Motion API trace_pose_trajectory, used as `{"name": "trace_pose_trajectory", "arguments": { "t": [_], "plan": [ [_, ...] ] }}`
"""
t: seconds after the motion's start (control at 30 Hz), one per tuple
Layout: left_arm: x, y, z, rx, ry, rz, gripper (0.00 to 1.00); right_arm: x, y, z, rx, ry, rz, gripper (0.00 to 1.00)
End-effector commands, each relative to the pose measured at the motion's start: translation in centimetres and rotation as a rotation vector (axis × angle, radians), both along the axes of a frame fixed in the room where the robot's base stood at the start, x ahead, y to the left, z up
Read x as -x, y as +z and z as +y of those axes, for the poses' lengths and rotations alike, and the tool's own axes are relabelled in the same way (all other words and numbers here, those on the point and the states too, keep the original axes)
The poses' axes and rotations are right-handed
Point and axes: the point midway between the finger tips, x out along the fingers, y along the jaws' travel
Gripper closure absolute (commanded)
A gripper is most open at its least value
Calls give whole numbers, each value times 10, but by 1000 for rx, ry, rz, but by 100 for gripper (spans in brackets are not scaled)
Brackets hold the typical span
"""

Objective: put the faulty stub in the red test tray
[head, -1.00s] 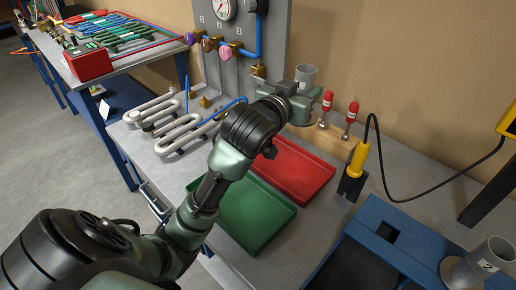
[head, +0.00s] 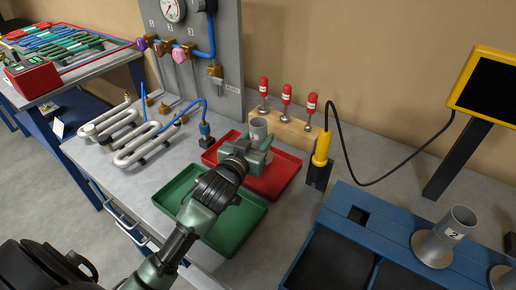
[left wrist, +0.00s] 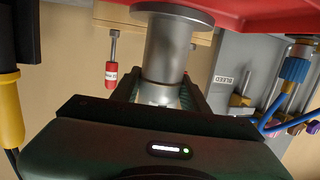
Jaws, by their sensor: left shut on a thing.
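My left gripper (head: 258,150) is shut on a grey metal stub (head: 259,125), held upright over the back part of the red test tray (head: 278,188). In the left wrist view, which is upside down, the stub (left wrist: 172,50) stands between the fingers (left wrist: 160,95), its wide flange close to the red tray (left wrist: 250,14). I cannot tell whether the flange touches the tray floor. No number shows on the held stub. My right gripper is not in view.
A green tray (head: 235,232) lies in front of the red one. A wooden block with red-handled tools (head: 286,95) stands behind. A yellow-handled tool (head: 322,150) is to the right, near a blue rack (head: 400,225) with a stub marked 2 (head: 447,235). Serpentine coils (head: 125,130) lie left.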

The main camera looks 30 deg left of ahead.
Motion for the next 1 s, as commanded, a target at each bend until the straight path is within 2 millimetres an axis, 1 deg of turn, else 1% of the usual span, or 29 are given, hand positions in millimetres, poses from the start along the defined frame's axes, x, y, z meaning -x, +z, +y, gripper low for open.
{"name": "trace_pose_trajectory", "arguments": {
  "t": [0.1, 0.23, 0.53, 0.67, 0.7, 0.73, 0.77, 1.0],
  "plan": [
    [0, -19, 0, 2, 0, 2, 100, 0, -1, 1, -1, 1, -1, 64],
    [0, -33, 0, 1, 0, 0, 100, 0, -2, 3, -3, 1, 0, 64],
    [0, -35, 0, 0, -1, -4, 100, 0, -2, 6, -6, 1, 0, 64],
    [0, -38, 0, 1, 0, -3, 100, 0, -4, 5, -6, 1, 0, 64],
    [0, -40, 0, 1, 0, 3, 47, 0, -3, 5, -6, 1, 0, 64],
    [0, -40, 0, 1, 0, 3, 39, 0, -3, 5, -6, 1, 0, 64],
    [0, -40, 0, 1, 0, 3, 34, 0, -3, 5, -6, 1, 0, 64],
    [0, -40, 0, 0, 0, 3, 34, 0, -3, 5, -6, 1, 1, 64]
  ]
}}
